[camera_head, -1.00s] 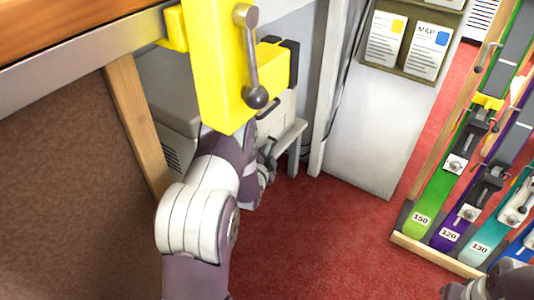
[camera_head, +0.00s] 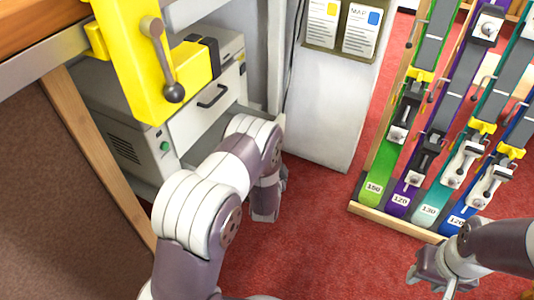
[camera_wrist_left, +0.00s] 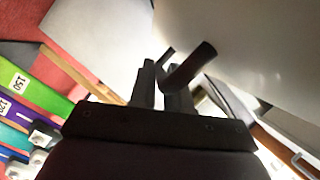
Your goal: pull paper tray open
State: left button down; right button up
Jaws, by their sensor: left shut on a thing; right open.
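A grey machine (camera_head: 120,135) stands under the bench, with a pale front panel and a dark handle (camera_head: 212,96) that shows free of any gripper. A grey ledge (camera_head: 212,130) juts out below this panel, partly behind my left arm. I cannot tell for sure which part is the paper tray. My left gripper (camera_wrist_left: 162,82) is shut on a dark bar handle (camera_wrist_left: 190,66) beside a pale surface in the left wrist view. Its fingers are hidden by my arm in the head view. My right gripper (camera_head: 432,277) is open and empty at the lower right, above the red floor.
A yellow clamp block (camera_head: 135,65) with a lever hangs at the bench edge, above the machine. A pale cabinet (camera_head: 330,110) with posted sheets stands behind. A rack of coloured numbered rails (camera_head: 400,207) stands at the right. Red floor (camera_head: 320,235) lies clear between.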

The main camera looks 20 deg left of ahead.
pick_arm(q)
jog(key=shift+s+d, duration=0.1)
jog(key=shift+d, duration=0.35)
jog(key=c, duration=1.2)
grip_release()
jog(key=shift+o, duration=0.2)
jog(key=p+v, duration=0.6)
jog(key=v, duration=0.6)
jog(key=shift+s, duration=0.35)
jog(key=shift+d, duration=0.1)
